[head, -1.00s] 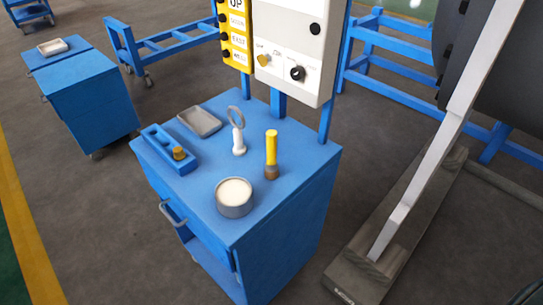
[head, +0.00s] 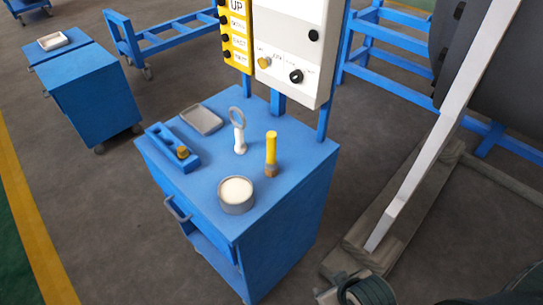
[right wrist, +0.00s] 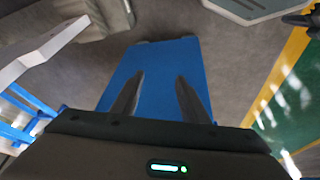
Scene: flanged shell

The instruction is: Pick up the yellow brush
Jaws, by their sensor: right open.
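The yellow brush (head: 271,150) stands upright on the blue cart top (head: 205,205), yellow handle up and brown end down, near the right edge. My right gripper (right wrist: 161,80) shows in the right wrist view with its two dark fingers apart and nothing between them. A blue panel (right wrist: 165,55) lies beyond the fingers; I cannot tell which face of which cart it is. The brush is not visible in that view. In the head view only dark parts, probably of my right arm, show at the bottom right, away from the brush. My left gripper is not in view.
A round tub (head: 236,194) stands in front of the brush. A white ring-topped tool (head: 239,138) stands behind it to the left. A grey tray (head: 202,119) and a blue holder (head: 170,148) lie farther left. A control box (head: 290,60) rises behind the cart.

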